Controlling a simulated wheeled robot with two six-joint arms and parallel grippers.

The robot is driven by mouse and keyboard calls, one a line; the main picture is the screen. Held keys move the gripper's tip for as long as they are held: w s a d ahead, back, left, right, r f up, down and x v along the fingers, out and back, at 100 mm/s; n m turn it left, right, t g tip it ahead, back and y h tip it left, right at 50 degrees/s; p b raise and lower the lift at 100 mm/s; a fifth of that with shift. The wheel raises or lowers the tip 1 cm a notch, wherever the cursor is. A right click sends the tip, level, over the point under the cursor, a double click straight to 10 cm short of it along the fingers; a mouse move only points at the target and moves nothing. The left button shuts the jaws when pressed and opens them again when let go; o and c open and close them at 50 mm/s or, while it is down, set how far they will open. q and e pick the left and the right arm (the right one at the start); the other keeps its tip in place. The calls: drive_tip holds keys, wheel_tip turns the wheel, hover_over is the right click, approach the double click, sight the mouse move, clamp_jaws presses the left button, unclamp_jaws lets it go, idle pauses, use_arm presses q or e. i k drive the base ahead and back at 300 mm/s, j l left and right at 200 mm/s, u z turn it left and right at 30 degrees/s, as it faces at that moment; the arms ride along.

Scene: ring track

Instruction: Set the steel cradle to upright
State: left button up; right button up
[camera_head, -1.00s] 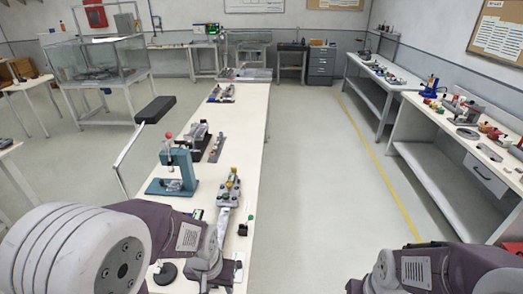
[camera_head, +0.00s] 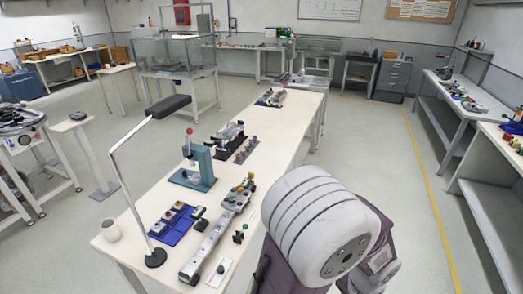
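I cannot tell for certain which object is the steel cradle. A grey metal fixture on a black base (camera_head: 230,142) stands on the long white table (camera_head: 290,128), behind the teal press. A long steel rail with small blocks and knobs (camera_head: 212,240) lies along the table's near part. Another small dark and metal fixture (camera_head: 270,98) is at the table's far end. One of my arms, with a white ribbed joint, covers the lower right and hides part of the table's near right side. Neither gripper's fingertips show.
The teal press with a red knob (camera_head: 199,165), a blue tray of small parts (camera_head: 176,224), a white mug (camera_head: 111,231) and a lamp with a round black base (camera_head: 155,258) crowd the near table. Open floor lies right of the table, with a yellow line.

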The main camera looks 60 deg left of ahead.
sight(224, 136)
drive_tip(key=i+j+u, duration=0.25)
drive_tip(key=i+u, duration=0.15)
drive_tip(key=i, duration=0.15)
drive_tip(key=i+u, duration=0.45)
drive_tip(key=i+l+u, duration=0.15)
drive_tip(key=i+u, duration=0.25)
drive_tip(key=i, duration=0.25)
drive_tip(key=i+u, duration=0.4)
drive_tip(key=i+l+u, duration=0.1)
drive_tip(key=i+u, duration=0.25)
drive_tip(key=i+l+u, duration=0.2)
drive_tip(key=u, duration=0.2)
drive_tip(key=i+l+u, duration=0.4)
drive_tip(key=i+u, duration=0.15)
drive_tip(key=u, duration=0.25)
drive_tip(key=i+l+u, duration=0.15)
drive_tip(key=u, duration=0.25)
drive_tip(key=i+l+u, duration=0.15)
drive_tip(key=u, duration=0.2)
drive_tip(key=i+l+u, duration=0.1)
drive_tip(key=l+u, duration=0.15)
drive_tip(key=u, duration=0.15)
